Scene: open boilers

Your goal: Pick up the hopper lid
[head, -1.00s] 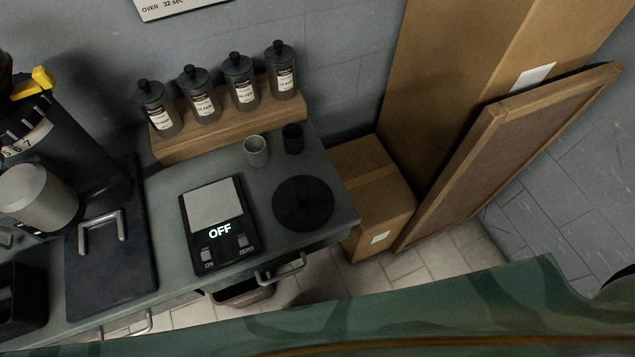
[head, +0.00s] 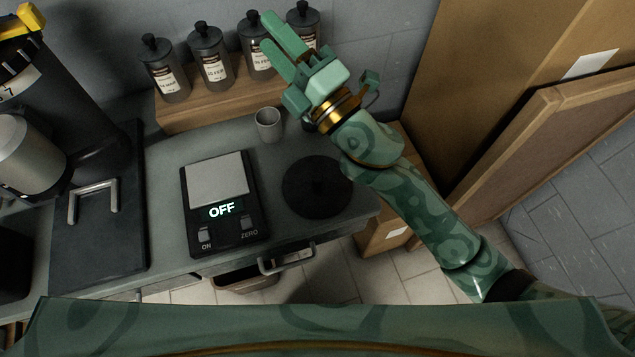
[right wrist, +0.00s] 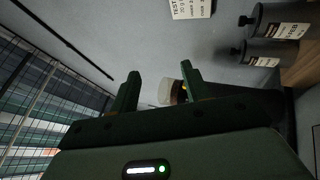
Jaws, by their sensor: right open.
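My right gripper (head: 267,31) is open and empty, high above the back of the counter, in front of the canisters and well away from the lid. Its two fingers also show apart in the right wrist view (right wrist: 160,72), where the lid is not in view. My left gripper is not in view.
The scale (head: 217,180) reads OFF, left of the lid. A grey cup (head: 268,124) stands behind the lid; a dark cup is mostly hidden by my gripper. Several canisters (head: 209,57) stand on a wooden shelf (head: 205,105). Cardboard boxes (head: 480,70) and a framed board (head: 560,130) are at right.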

